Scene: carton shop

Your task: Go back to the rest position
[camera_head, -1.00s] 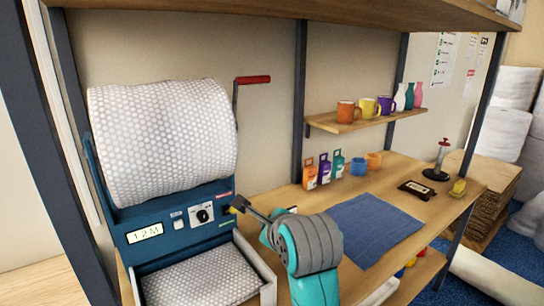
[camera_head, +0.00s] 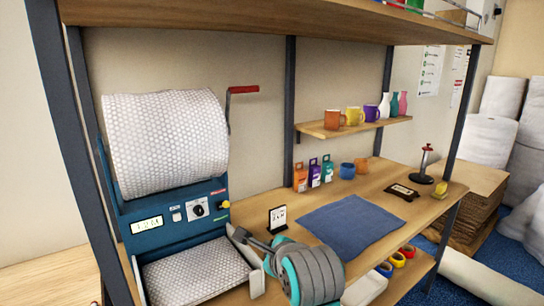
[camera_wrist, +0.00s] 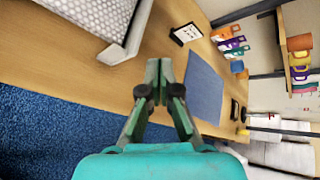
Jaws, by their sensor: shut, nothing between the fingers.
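My gripper (camera_wrist: 159,72) is shut and empty, with its two fingers together in the middle of the wrist view. In the head view my gripper (camera_head: 243,235) is partly hidden behind my own arm. It is in front of the bubble-wrap machine (camera_head: 170,221), near the right side of its output tray (camera_head: 258,281), and apart from the yellow knob (camera_head: 225,204). In the wrist view the fingers point over the wooden bench, between the tray (camera_wrist: 127,45) and the blue mat (camera_wrist: 206,88).
A small sign (camera_head: 278,219) stands on the bench near my gripper. The blue mat (camera_head: 352,224) lies to the right. Boxes and cups stand behind it; a dark plaque (camera_head: 402,192) and a red-topped stamp (camera_head: 426,165) are farther right. Tape rolls (camera_head: 398,260) sit on a lower shelf.

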